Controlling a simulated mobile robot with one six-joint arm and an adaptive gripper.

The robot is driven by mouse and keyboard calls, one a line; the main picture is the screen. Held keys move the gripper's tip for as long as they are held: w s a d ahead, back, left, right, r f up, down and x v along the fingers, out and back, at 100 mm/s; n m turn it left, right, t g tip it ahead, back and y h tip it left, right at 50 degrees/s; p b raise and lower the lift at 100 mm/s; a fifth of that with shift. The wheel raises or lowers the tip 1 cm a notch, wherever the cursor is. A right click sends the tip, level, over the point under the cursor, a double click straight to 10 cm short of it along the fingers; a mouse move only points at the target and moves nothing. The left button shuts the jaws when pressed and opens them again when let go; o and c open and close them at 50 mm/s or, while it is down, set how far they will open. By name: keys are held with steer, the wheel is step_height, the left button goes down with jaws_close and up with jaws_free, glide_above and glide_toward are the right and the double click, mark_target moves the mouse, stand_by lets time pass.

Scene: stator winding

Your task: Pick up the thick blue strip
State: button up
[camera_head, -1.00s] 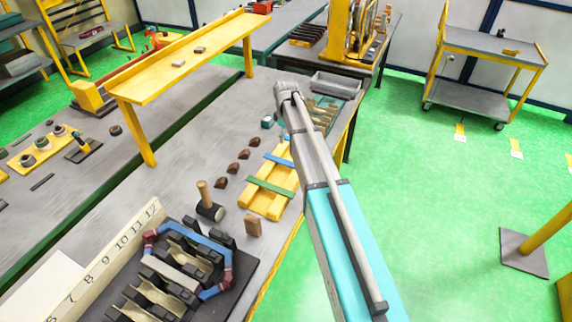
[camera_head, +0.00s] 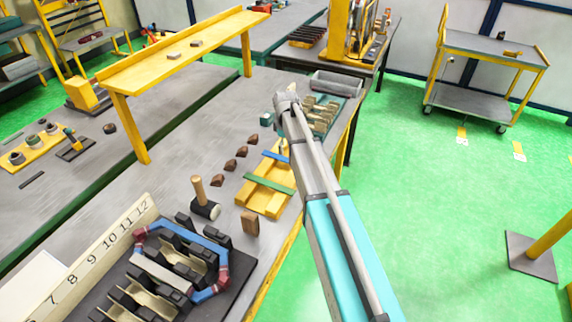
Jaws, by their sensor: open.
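The blue strip (camera_head: 275,156) lies across the far part of a yellow rack (camera_head: 259,202) on the grey workbench. A green strip (camera_head: 268,184) lies across the same rack, nearer to me. My gripper (camera_head: 284,147) is small in view, close to the right end of the blue strip and partly hidden behind my arm. Its jaws are open and nothing shows between them. I cannot tell whether it touches the strip.
A mallet (camera_head: 204,207), a wooden block (camera_head: 250,223) and several brown pieces (camera_head: 230,165) stand left of or near the rack. A black fixture with a blue-and-red coil (camera_head: 208,243) is at the front. A yellow raised shelf (camera_head: 185,52) spans the back left.

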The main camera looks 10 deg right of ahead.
mark_target(285, 159)
steer(key=shift+f, duration=0.5)
steer(key=f+b, duration=0.5)
steer(key=shift+w, duration=0.2)
stand_by(0.4)
steer(key=shift+r, duration=0.1)
stand_by(0.4)
jaws_close()
